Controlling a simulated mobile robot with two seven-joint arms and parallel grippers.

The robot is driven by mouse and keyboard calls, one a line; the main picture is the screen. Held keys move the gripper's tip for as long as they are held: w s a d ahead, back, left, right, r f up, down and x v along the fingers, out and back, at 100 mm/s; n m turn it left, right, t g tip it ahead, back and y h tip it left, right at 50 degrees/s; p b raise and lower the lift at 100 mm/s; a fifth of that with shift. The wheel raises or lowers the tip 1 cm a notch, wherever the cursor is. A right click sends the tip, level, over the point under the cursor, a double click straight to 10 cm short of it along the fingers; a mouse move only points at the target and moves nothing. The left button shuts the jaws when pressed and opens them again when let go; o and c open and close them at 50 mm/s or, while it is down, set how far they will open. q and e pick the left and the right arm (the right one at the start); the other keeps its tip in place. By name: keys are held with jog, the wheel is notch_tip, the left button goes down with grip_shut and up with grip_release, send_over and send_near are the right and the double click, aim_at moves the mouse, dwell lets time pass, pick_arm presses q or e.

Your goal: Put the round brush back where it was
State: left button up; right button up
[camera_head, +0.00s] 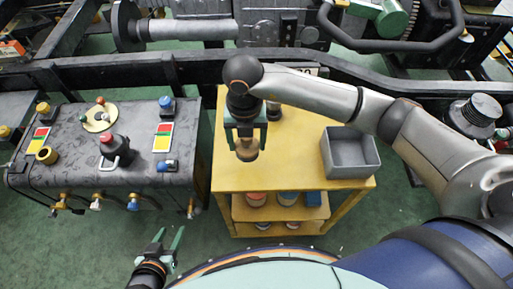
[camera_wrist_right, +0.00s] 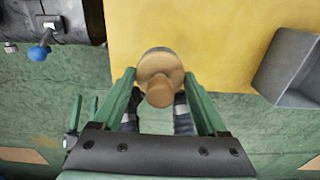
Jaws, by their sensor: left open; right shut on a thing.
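The round brush (camera_head: 247,152) has a light wooden body with a round knob. My right gripper (camera_head: 246,132) is shut on it and holds it over the yellow top of the cart (camera_head: 290,165). In the right wrist view the brush (camera_wrist_right: 160,72) sits between the green fingers of my right gripper (camera_wrist_right: 160,80). I cannot tell whether its underside touches the cart top. My left gripper (camera_head: 167,242) is open and empty, low over the green floor at the lower left of the cart.
A grey open bin (camera_head: 350,153) stands on the cart's right side. Several tins and a blue box (camera_head: 289,198) are on the shelf below. A dark control bench (camera_head: 100,150) with knobs stands to the left. The cart top around the brush is mostly clear.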

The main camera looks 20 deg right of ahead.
aim_at(256, 150)
jog(key=shift+w+d+f, duration=0.2)
jog(key=shift+d+f, duration=0.35)
jog(key=shift+f, duration=0.15)
jog(key=f, duration=0.1)
jog(key=d+f, duration=0.1)
jog(key=f, duration=0.2)
jog(key=shift+w+d+f, duration=0.2)
jog(key=shift+d, duration=0.1)
jog(key=shift+f, duration=0.3)
jog(key=shift+f, duration=0.1)
jog(key=o, duration=1.2)
notch_tip(256, 150, up, 12)
jog(key=shift+r, duration=0.15)
